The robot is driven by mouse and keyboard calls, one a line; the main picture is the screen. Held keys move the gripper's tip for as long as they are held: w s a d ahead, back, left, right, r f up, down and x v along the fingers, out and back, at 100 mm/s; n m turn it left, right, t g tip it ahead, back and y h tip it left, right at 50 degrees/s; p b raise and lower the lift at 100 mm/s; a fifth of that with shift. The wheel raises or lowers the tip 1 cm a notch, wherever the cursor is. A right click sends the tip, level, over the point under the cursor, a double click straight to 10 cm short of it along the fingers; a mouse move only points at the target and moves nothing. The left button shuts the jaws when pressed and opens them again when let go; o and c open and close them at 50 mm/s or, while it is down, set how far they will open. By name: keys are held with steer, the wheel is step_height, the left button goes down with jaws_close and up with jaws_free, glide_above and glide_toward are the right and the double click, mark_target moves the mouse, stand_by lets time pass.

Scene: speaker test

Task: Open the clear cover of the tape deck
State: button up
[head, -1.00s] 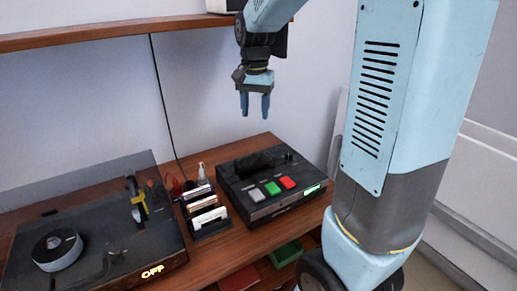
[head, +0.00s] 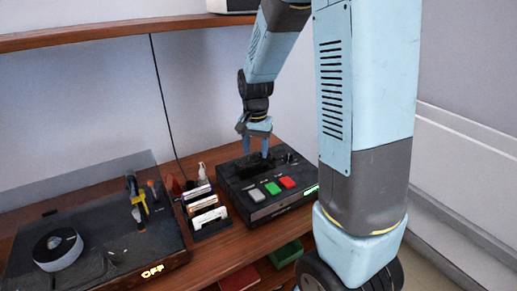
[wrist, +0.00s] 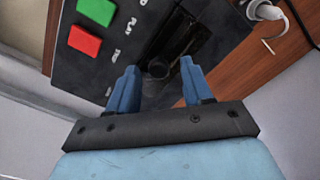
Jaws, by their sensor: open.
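The tape deck (head: 262,208) is a black box on the wooden desk, with grey, green and red buttons on its front half. It also shows in the wrist view (wrist: 75,70). Its dark cassette well, with what looks like the clear cover (wrist: 188,42), lies behind the buttons; I cannot make out the cover's edges clearly. My gripper (head: 256,153) points down just above the back part of the deck, at the well. In the wrist view its blue fingers (wrist: 158,88) are apart with nothing held between them. I cannot tell whether the fingertips touch the deck.
A rack of cassettes (head: 206,213) stands left of the deck, with a small white bottle (head: 201,171) behind it. A wooden shelf (head: 120,31) runs above. A green bin (head: 286,253) sits below the desk top.

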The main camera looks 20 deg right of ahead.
steer(key=shift+f, duration=0.2)
jaws_close()
stand_by(0.4)
steer(key=shift+d, duration=0.2)
